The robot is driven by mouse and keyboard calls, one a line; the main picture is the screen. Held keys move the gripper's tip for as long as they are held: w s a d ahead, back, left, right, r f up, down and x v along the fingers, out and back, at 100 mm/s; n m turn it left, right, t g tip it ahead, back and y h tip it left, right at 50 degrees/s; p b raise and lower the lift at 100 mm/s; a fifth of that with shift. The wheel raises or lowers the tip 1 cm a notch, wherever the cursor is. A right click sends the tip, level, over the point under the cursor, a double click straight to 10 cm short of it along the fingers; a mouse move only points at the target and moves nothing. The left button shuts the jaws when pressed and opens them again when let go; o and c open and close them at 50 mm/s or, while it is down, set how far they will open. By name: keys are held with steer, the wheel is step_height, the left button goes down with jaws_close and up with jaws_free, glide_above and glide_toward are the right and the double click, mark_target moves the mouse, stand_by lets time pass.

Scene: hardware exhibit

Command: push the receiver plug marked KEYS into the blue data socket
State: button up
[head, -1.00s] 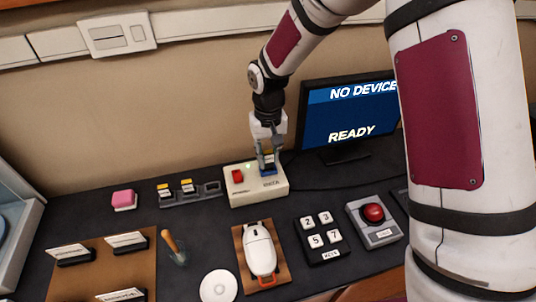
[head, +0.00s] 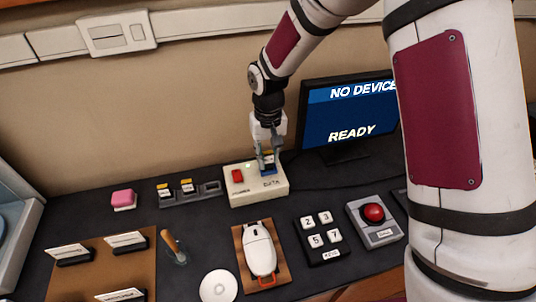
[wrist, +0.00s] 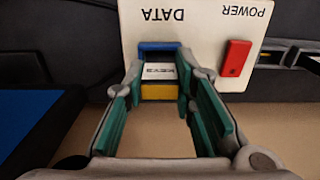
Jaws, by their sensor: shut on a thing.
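The receiver plug (wrist: 161,75), with a white KEYS label and a yellow end, sits between my fingers in the wrist view. My gripper (head: 268,160) is shut on it at the hub box; its green-padded fingers flank the plug in the wrist view (wrist: 160,82). The blue data socket (wrist: 158,47) shows as a blue edge just beyond the plug, beside the DATA marking; some blue also shows below my fingers in the head view (head: 269,171). The plug is lined up with the socket. How deep it sits, I cannot tell.
The cream hub box (head: 245,198) has a red power switch (head: 238,176). A monitor (head: 350,108) behind reads NO DEVICE and READY. A rack (head: 190,197) with yellow-ended plugs stands left. A mouse (head: 260,252), keypad (head: 320,235) and red-button unit (head: 374,217) lie in front.

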steer(key=shift+f+b, duration=0.3)
steer(key=shift+f, duration=0.5)
stand_by(0.4)
steer(key=o, duration=1.4)
steer(key=shift+r, duration=0.15)
steer(key=shift+r+p, duration=1.5)
steer(key=shift+r, duration=1.9)
steer(key=shift+s, duration=0.1)
